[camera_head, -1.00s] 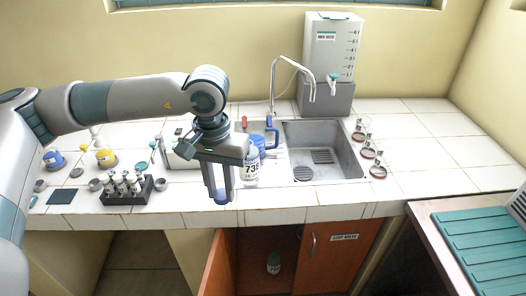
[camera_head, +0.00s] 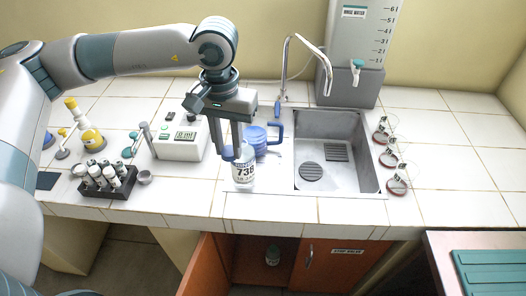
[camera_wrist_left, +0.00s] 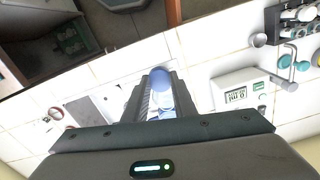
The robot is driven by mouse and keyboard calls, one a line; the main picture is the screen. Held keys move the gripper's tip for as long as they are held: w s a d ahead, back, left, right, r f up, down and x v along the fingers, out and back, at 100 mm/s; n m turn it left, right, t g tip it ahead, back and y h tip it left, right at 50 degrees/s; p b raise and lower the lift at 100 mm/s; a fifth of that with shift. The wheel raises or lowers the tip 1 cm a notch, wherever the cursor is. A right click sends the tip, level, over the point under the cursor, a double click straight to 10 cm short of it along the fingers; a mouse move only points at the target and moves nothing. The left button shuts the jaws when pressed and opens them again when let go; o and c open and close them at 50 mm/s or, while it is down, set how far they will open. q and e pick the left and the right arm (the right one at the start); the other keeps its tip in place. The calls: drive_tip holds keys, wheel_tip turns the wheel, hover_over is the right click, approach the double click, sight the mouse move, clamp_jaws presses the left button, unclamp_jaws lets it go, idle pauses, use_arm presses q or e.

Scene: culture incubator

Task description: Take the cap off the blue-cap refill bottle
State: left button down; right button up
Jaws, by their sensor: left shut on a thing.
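The refill bottle (camera_head: 243,174), white with a "738" label, stands upright on the counter left of the sink. Its top is partly hidden behind my left gripper (camera_head: 231,150). That gripper points down and is shut on a round blue cap (camera_head: 228,153), which shows at its fingertips. The cap overlaps the bottle's upper left side in the head view; I cannot tell the gap between them. In the left wrist view the blue cap (camera_wrist_left: 160,78) sits between the fingertips. My right gripper is out of view.
A blue jug (camera_head: 258,140) stands just behind the bottle, left of the sink (camera_head: 331,185). A white device with a display (camera_head: 180,140) and a dark rack of vials (camera_head: 107,190) are to the left. Glassware with red rims (camera_head: 397,186) lies right of the sink.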

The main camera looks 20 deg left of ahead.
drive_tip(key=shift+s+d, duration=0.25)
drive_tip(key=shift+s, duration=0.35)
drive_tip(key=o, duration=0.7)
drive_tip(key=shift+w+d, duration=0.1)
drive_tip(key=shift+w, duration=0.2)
use_arm(q)
drive_tip(key=shift+d+f, duration=0.1)
drive_tip(key=shift+d, duration=0.05)
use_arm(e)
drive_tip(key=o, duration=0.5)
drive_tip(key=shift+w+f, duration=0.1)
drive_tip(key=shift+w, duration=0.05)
use_arm(q)
drive_tip(key=s+d+f+n+b, duration=0.1)
drive_tip(key=d+f+n+b, duration=0.5)
drive_tip(key=d+n, duration=0.5)
drive_tip(key=shift+d+f, duration=0.9)
drive_tip(key=shift+d, duration=0.2)
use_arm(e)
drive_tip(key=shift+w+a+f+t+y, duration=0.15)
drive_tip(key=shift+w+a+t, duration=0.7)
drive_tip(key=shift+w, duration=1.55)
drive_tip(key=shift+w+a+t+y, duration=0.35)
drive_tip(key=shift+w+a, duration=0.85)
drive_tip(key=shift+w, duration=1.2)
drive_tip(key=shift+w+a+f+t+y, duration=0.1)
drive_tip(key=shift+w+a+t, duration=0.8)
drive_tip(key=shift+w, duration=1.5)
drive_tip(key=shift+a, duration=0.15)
